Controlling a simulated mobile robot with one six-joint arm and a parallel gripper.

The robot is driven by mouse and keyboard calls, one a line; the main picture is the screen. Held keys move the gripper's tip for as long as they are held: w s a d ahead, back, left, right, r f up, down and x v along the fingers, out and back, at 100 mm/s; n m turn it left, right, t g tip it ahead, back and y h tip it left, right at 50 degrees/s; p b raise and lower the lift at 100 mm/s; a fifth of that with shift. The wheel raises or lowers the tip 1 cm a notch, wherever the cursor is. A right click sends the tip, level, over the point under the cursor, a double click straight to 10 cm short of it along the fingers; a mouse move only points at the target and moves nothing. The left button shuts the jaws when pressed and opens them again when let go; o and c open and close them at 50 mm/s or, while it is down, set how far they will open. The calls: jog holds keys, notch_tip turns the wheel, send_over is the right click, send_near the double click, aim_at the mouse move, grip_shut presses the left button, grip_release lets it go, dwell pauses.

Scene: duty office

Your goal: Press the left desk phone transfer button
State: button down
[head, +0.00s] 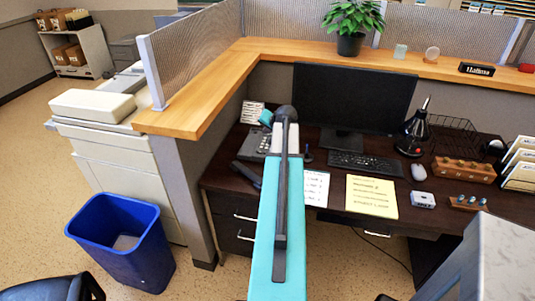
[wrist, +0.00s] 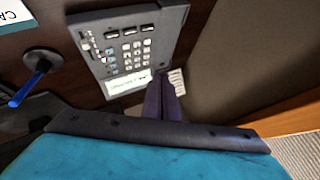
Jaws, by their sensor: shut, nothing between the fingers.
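The desk phone (head: 252,146) is a dark grey set at the left end of the dark desk, partly hidden behind my arm in the head view. In the wrist view the phone (wrist: 128,45) shows a number keypad, several dark buttons and a white label strip. I cannot read which button is transfer. My gripper (wrist: 164,78) is shut and empty. Its dark fingers overlap the phone's edge beside the label strip in the wrist view; I cannot tell whether they touch it. In the head view my arm hides the fingers.
A black handset-like object (head: 248,175) lies in front of the phone. A pen stand (head: 306,155) with a blue pen (wrist: 28,86) is close by. A monitor (head: 350,95), keyboard (head: 352,163) and papers (head: 371,196) lie to the right. A wooden ledge (head: 195,105) borders the left.

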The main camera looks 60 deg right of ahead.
jog(key=shift+s+f, duration=0.1)
jog(key=shift+s+d+f+b, duration=0.1)
jog(key=shift+f+b, duration=1.1)
jog(key=shift+f, duration=1)
jog(key=shift+d+f+b, duration=0.1)
jog(key=shift+f+b, duration=1.05)
jog(key=shift+f, duration=1)
jog(key=shift+f+b, duration=0.6)
jog(key=shift+f, duration=0.25)
jog(key=shift+r, duration=0.1)
jog(key=shift+r+p, duration=0.35)
jog(key=shift+r, duration=0.4)
